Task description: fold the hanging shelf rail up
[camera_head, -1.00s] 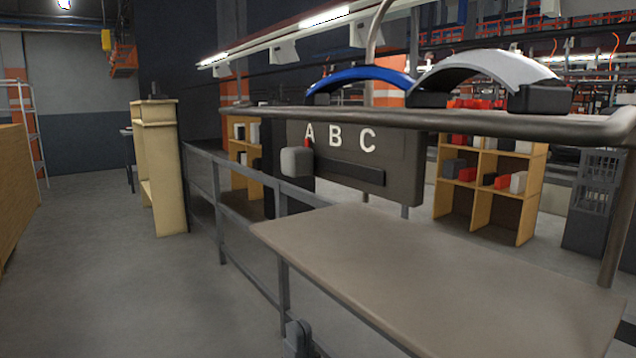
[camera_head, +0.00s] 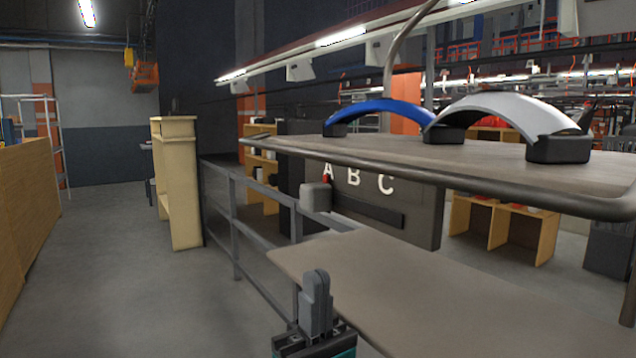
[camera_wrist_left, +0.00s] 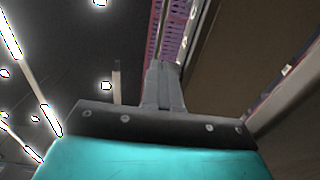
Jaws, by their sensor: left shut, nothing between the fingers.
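The upper shelf (camera_head: 480,165) is a flat board with a dark tubular rail (camera_head: 420,180) along its near edge. Its front right corner is rounded. I cannot tell whether a separate part of the rail hangs down. My left gripper (camera_head: 317,280) points upward, with its fingers together and empty. In the picture it appears in front of the lower board's left edge, below the rail and apart from it. In the left wrist view the closed fingers (camera_wrist_left: 163,88) point up beside a broad brown surface. My right gripper is not in view.
Blue (camera_head: 385,108) and white (camera_head: 500,112) arches on dark feet stand on the upper shelf. A lower board (camera_head: 420,285) lies beneath. A dark ABC panel (camera_head: 375,205) and grey railing (camera_head: 265,200) stand behind. The floor at left is clear.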

